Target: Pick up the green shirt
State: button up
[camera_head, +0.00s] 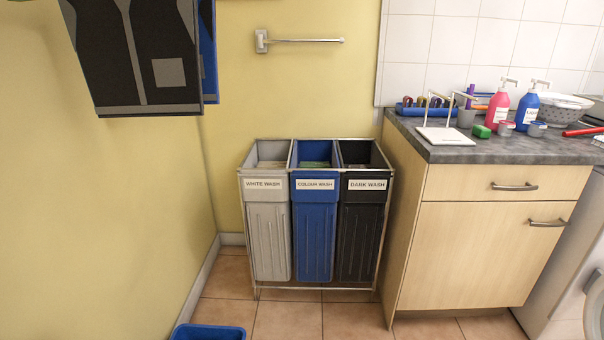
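No whole green shirt shows in the head view. A little greenish cloth (315,164) shows inside the open top of the blue COLOUR WASH bin (314,235); I cannot tell what garment it is. The bin stands between the grey WHITE WASH bin (267,235) and the black DARK WASH bin (358,238) in one metal frame. A sliver of something green also touches the top left picture edge, too small to identify. My gripper is not in view.
A wooden cabinet (490,250) with a grey worktop stands right of the bins, with a pink bottle (497,108), a blue bottle (527,108) and a white stand on it. Dark garments (135,60) hang upper left. A blue tub (208,332) is on the tiled floor.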

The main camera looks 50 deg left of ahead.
aim_at(303, 165)
jog(key=u, duration=2.15)
jog(key=i, duration=1)
jog(key=u, duration=1.2)
jog(key=k, duration=0.55)
jog(key=z, duration=0.05)
